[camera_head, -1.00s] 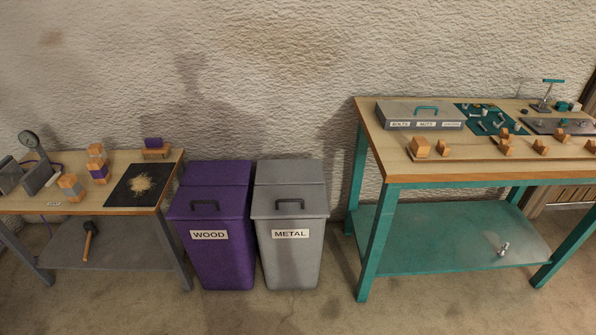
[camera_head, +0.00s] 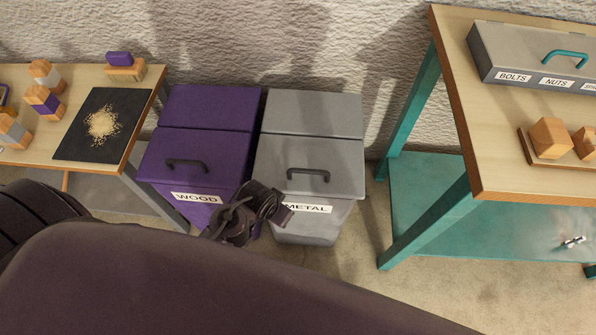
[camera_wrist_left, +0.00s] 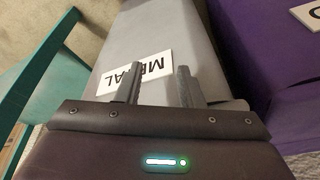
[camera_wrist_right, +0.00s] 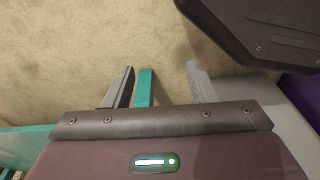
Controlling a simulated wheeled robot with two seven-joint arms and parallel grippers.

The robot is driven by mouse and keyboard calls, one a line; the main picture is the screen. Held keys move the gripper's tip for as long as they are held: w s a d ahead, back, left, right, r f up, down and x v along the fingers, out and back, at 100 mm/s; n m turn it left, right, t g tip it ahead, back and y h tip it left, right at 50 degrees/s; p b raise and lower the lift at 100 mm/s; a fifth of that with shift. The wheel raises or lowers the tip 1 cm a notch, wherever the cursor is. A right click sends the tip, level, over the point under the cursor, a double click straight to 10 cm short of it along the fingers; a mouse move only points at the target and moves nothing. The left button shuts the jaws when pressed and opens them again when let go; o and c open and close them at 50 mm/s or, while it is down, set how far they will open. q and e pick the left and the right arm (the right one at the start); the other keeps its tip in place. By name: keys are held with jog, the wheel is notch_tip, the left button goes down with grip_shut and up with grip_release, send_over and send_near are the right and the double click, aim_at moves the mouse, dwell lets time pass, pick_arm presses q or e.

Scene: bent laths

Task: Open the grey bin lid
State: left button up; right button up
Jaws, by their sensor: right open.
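The grey METAL bin (camera_head: 300,222) stands against the wall. Its lid (camera_head: 309,172) is shut, with a dark handle (camera_head: 308,176) on its front half. My left gripper (camera_wrist_left: 158,69) is open, its fingers apart over the front of the grey bin by the upside-down METAL label (camera_wrist_left: 135,76). A dark gripper (camera_head: 268,205), apparently the left, covers the label's left edge in the head view, below the handle. My right gripper (camera_wrist_right: 163,70) is open and empty, low over the floor with the grey bin's side at right. My dark arm hides much of the head view's bottom.
The purple WOOD bin (camera_head: 205,152) stands close left of the grey one, its lid shut. A teal-framed workbench (camera_head: 425,215) is at right, its leg near the grey bin. A wooden table (camera_head: 135,140) is at left. Some bare floor (camera_head: 340,245) shows between bin and teal bench.

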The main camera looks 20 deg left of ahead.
pick_arm(q)
notch_tip(320, 180, up, 8)
jog(key=b, duration=0.2)
jog(key=w+d+r+m+t+h, duration=0.2)
jog(key=w+d+r+m+t, duration=0.2)
jog(key=w+d+r, duration=0.35)
jog(key=m+g+h, duration=0.1)
jog(key=m+g, duration=0.3)
jog(key=m, duration=0.4)
send_over(301, 170)
jog(key=s+a, duration=0.3)
jog(key=b+x, duration=0.2)
jog(key=x, duration=0.4)
jog(key=shift+w+d+r, duration=0.1)
jog(key=shift+w+d+f, duration=0.2)
jog(key=shift+f, duration=0.3)
pick_arm(e)
jog(key=w+a+r, duration=0.2)
jog(key=w+r, duration=0.2)
jog(key=r, duration=0.1)
jog(key=shift+w+r, duration=0.4)
jog(key=shift+a, duration=0.1)
pick_arm(q)
grip_shut()
